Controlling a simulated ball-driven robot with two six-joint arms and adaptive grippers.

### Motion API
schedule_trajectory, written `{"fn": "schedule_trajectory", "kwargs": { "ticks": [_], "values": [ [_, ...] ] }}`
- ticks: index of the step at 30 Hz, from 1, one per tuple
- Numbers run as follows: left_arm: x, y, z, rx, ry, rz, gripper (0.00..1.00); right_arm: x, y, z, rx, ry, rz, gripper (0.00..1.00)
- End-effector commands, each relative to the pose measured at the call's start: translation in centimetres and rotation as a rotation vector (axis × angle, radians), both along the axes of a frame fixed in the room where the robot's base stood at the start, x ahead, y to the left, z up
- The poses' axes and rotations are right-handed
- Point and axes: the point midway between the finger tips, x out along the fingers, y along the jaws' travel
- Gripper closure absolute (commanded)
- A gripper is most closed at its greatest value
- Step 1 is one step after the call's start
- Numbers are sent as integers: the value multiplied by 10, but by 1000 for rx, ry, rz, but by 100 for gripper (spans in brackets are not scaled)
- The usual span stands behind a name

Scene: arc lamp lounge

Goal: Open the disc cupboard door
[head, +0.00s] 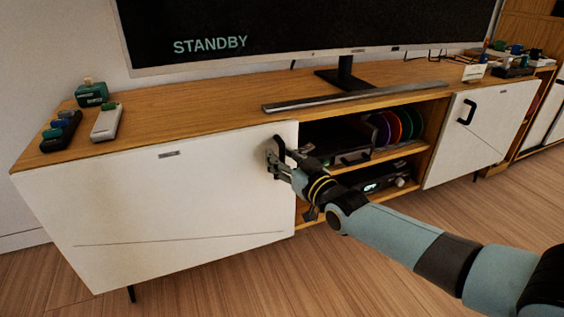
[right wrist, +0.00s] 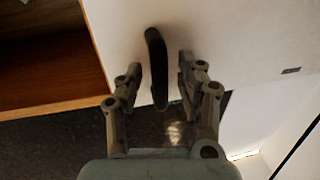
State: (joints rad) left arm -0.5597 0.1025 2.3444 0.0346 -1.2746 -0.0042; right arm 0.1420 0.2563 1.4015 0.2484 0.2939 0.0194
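The left white cupboard door (head: 150,200) is closed, flush with the front of the long wooden cabinet. It has a black upright bar handle (head: 279,146) near its right edge. My right gripper (head: 273,161) is at this handle. In the right wrist view, the handle (right wrist: 157,62) stands between the two fingers of the right gripper (right wrist: 159,73), with a visible gap on each side, so the gripper is open around it. A second white door (head: 475,135) with a black handle (head: 466,111) is closed at the right. The door labels are too small to read. My left gripper is not in view.
The open shelf (head: 418,160) between the doors holds coloured discs (head: 391,127) and dark devices. A screen (head: 300,30) and a long bar (head: 340,99) stand on top. Small items (head: 92,94) sit at the top left. Wooden floor (head: 200,290) in front is clear.

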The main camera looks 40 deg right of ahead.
Motion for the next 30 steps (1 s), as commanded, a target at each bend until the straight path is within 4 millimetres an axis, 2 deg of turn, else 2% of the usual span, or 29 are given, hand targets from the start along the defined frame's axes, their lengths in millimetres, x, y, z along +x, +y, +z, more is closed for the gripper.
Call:
{"fn": "schedule_trajectory", "kwargs": {
  "ticks": [7,16,30],
  "values": [
    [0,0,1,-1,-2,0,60,1,0,0,0,0,0,62],
    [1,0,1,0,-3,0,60,1,0,0,0,1,0,100],
    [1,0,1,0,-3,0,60,1,0,0,1,1,0,100]
  ]
}}
